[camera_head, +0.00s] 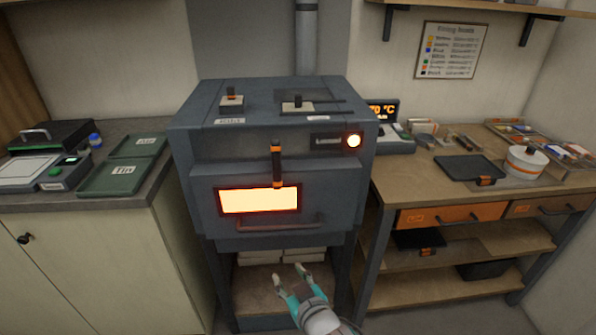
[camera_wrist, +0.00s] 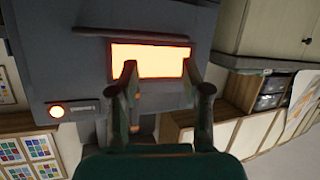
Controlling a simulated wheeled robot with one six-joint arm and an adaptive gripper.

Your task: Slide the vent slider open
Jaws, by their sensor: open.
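The grey kiln (camera_head: 190,150) stands in the middle, with its window (camera_head: 258,201) glowing orange. On its top, a light plate with a dark knob (camera_head: 297,104) sits beside a dark rectangular outline (camera_head: 335,97); it looks like the vent slider. A second small block with an orange-marked knob (camera_head: 231,100) is at the top's left. My gripper (camera_head: 289,274) is open and empty, low in front of the kiln, below its door handle (camera_head: 277,224) and well away from the top. In the wrist view, my open fingers (camera_wrist: 160,75) frame the glowing window (camera_wrist: 148,60).
A black and orange upright lever (camera_head: 277,163) and a lit round lamp (camera_head: 353,141) are on the kiln's front. A flue pipe (camera_head: 306,40) rises behind. A workbench (camera_head: 430,190) with tools is right; a counter (camera_head: 150,185) with green trays is left.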

